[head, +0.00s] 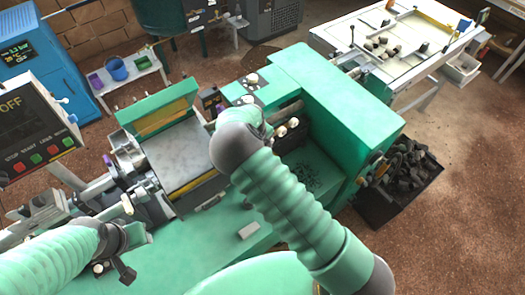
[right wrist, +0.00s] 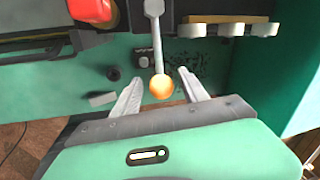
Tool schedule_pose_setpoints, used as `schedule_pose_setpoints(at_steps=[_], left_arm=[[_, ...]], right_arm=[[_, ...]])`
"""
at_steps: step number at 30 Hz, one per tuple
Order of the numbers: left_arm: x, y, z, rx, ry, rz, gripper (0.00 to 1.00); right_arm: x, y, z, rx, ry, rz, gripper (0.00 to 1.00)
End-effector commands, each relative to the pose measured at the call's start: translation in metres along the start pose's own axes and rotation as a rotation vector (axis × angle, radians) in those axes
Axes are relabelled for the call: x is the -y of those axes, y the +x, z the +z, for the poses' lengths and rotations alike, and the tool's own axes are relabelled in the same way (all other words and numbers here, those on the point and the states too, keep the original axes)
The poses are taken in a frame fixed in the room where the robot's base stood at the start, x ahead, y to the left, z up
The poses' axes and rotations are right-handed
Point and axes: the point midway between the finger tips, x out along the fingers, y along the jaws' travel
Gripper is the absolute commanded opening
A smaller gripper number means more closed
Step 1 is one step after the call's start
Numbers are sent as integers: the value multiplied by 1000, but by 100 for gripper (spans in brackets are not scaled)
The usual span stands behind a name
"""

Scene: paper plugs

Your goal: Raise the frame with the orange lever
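The orange lever shows in the right wrist view as a grey rod with a round orange knob (right wrist: 161,87). My right gripper (right wrist: 160,92) is open, with its two pale fingers on either side of the knob and apparent gaps between. In the head view my right arm covers the lever and the right gripper. A green machine (head: 325,90) stands mid-view. A grey flat plate (head: 180,155) lies left of my right arm, with a tilted green-and-yellow panel behind it; I cannot tell which part is the frame. My left arm enters at lower left; its gripper's fingers are unclear among metal parts.
A red part (right wrist: 90,8) and a row of pale round knobs (right wrist: 228,30) lie beyond the lever. A small grey block (head: 248,231) rests on the green surface. A control screen (head: 30,125) stands left. A bin of dark pieces (head: 405,170) is right.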

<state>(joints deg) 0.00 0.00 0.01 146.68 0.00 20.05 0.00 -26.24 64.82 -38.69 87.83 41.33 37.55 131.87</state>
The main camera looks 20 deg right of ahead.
Motion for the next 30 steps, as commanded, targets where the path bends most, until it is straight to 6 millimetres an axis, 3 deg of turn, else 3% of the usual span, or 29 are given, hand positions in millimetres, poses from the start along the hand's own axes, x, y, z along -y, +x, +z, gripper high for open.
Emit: schedule_pose_setpoints(at_steps=[8,11,18,24,26,30], left_arm=[[0,-8,-2,0,0,0,36],[0,-25,-6,0,0,0,36],[0,-84,-20,0,0,0,36],[0,-119,-28,0,0,0,36],[0,-107,-26,-1,0,0,36],[0,-106,-25,1,0,0,36]], right_arm=[[1,-10,0,0,0,0,52],[2,-32,0,1,-1,0,52],[2,-106,1,0,-2,0,52],[1,-153,2,-1,-1,0,52],[-1,-153,3,0,-2,-1,52],[-1,-165,3,-2,-1,0,52]])
